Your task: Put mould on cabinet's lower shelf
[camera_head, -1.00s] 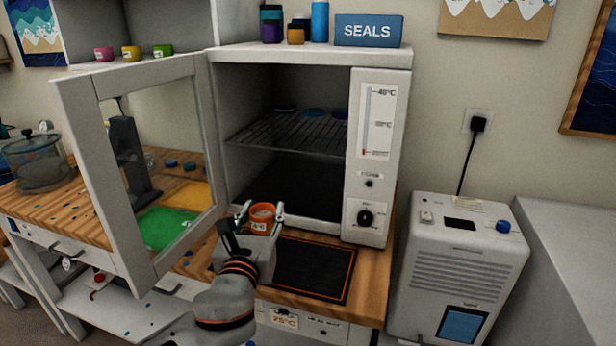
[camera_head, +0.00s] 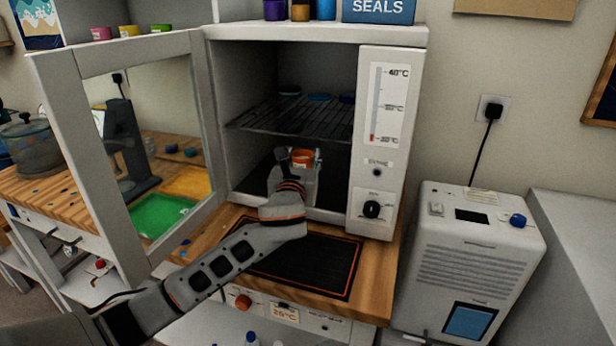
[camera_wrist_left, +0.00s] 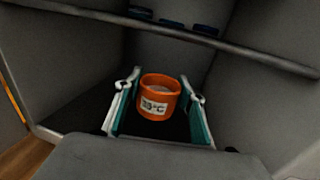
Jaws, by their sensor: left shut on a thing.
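The mould is a small orange cup (camera_head: 302,157) with a white temperature label; in the left wrist view the orange cup (camera_wrist_left: 159,97) stands upright between the two fingers. My left gripper (camera_head: 300,162) is shut on it, and the fingers also show in the left wrist view (camera_wrist_left: 158,108). The gripper holds it inside the mouth of the open white cabinet (camera_head: 388,150), below the wire shelf (camera_head: 290,125) and over the dark lower floor (camera_head: 252,183). I cannot tell whether the cup touches the floor. My right gripper is not in view.
The cabinet's glazed door (camera_head: 68,110) stands open at the left. Several discs lie on the wire shelf above. A black mat (camera_head: 310,268) lies on the wooden bench in front. A white dehumidifier-like unit (camera_head: 470,265) stands at the right.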

